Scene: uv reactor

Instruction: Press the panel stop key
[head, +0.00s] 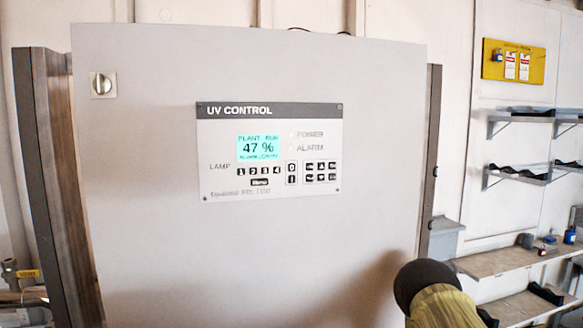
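The UV control panel (218,135) is mounted on the front of a large grey cabinet (150,230). Its lit display (258,148) reads "PLANT RUN" and 47 %, with a smaller line that is hard to read. To the right of the numbered lamp keys (259,171) is a framed pair of keys, a "0" key (292,167), which looks like the stop key, above an "I" key (292,179). Nothing touches the panel. Part of my arm, dark and yellow-green, shows at the lower right, apart from the panel. My gripper's fingers are not visible.
A rotary switch (103,85) sits at the cabinet's upper left. More small keys (320,171) lie right of the framed pair. Shelves (520,115) and a yellow lockout board (513,62) are on the right wall. The space before the panel is clear.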

